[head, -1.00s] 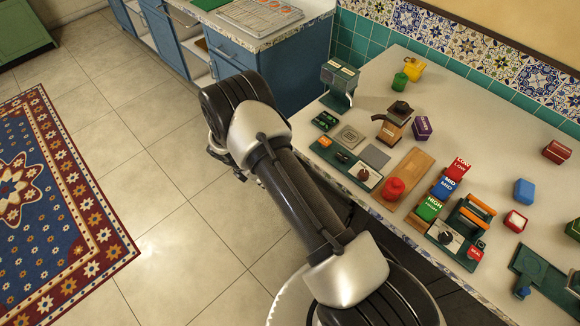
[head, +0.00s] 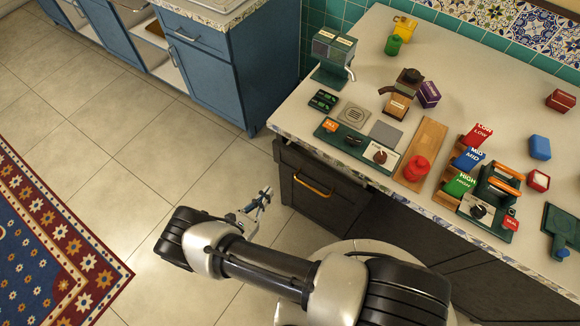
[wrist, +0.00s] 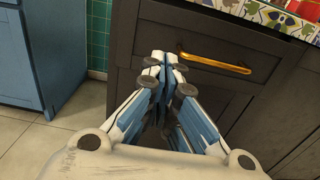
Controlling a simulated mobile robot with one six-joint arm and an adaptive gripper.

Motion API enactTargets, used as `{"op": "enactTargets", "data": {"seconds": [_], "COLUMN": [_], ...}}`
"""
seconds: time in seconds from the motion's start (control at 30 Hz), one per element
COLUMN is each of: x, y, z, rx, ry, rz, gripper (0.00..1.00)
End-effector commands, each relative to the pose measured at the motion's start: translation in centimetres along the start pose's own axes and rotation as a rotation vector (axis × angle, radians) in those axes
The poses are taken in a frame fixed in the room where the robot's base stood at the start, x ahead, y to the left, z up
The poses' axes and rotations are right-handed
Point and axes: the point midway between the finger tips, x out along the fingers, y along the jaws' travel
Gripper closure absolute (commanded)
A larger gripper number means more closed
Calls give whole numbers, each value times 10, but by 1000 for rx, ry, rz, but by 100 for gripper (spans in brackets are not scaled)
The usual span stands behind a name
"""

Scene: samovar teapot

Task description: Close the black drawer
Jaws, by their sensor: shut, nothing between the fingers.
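The black drawer (head: 330,205) is under the counter's left end in the head view, with an orange-gold bar handle (head: 313,186). In the wrist view its dark front (wrist: 200,38) fills the upper middle, and the handle (wrist: 215,63) is to the right of the fingertips. A dark strip shows between its top edge and the counter; I cannot tell how far it stands out. My gripper (head: 266,192) is shut and empty, in front of and left of the handle. In the wrist view the closed fingertips (wrist: 165,57) overlap the drawer's left part; contact cannot be told.
The counter (head: 460,75) above holds a green dispenser (head: 335,55), a control panel (head: 355,145), a red knobbed object (head: 417,168) and several coloured boxes. Blue cabinets (head: 205,75) stand to the left. Tiled floor (head: 110,150) between them is free.

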Motion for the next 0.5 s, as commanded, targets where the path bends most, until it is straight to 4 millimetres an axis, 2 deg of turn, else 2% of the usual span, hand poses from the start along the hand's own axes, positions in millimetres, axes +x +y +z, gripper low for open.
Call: {"op": "enactTargets", "data": {"seconds": [0.3, 0.5], "x": [70, 103], "y": [-2, -2], "z": [-2, -2], "rx": [-1, -2], "ry": [2, 2], "rz": [-9, -7], "gripper": [100, 100]}}
